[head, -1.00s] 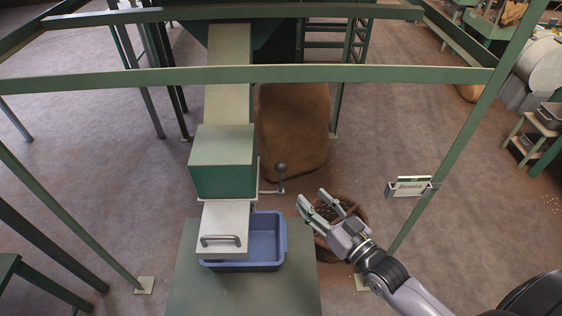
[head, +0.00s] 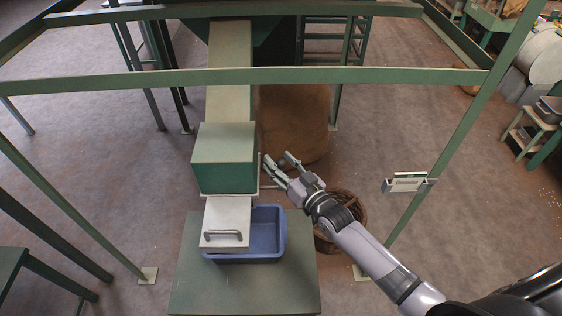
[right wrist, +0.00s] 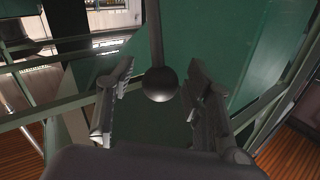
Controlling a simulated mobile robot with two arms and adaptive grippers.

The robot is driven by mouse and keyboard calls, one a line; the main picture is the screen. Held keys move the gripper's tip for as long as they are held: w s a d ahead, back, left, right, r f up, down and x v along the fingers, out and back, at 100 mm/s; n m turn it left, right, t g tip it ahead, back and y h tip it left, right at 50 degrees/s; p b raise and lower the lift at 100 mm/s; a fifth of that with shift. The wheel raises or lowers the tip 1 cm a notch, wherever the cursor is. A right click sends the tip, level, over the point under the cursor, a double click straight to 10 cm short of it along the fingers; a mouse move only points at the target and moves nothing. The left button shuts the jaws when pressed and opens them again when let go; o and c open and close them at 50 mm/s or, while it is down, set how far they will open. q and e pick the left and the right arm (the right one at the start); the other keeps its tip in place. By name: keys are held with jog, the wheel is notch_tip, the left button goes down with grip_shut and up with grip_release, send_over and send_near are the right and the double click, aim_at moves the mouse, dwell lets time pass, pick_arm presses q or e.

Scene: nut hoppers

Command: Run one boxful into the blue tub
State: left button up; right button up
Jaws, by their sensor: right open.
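The blue tub (head: 268,235) sits on a green stand (head: 245,290) under the hopper's outlet and looks empty where I see into it. A pale plate with a grey handle (head: 226,222) covers its left part. The green box (head: 223,160) sits above, at the foot of the sloping chute. A lever with a dark ball knob (head: 285,161) stands at the box's right side. My right gripper (head: 275,169) is open at the knob. In the right wrist view the knob (right wrist: 160,84) lies between the parted fingers (right wrist: 160,105), with no grip on it. My left gripper is out of view.
A green frame bar (head: 250,76) crosses above the chute, and a slanting post (head: 440,165) stands at the right with a label holder (head: 408,183). A brown sack (head: 293,125) stands behind the lever. A wicker basket (head: 351,208) is on the floor below my right arm.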

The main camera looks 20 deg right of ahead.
jog(key=shift+c, duration=0.2)
grip_shut()
dwell(0.4)
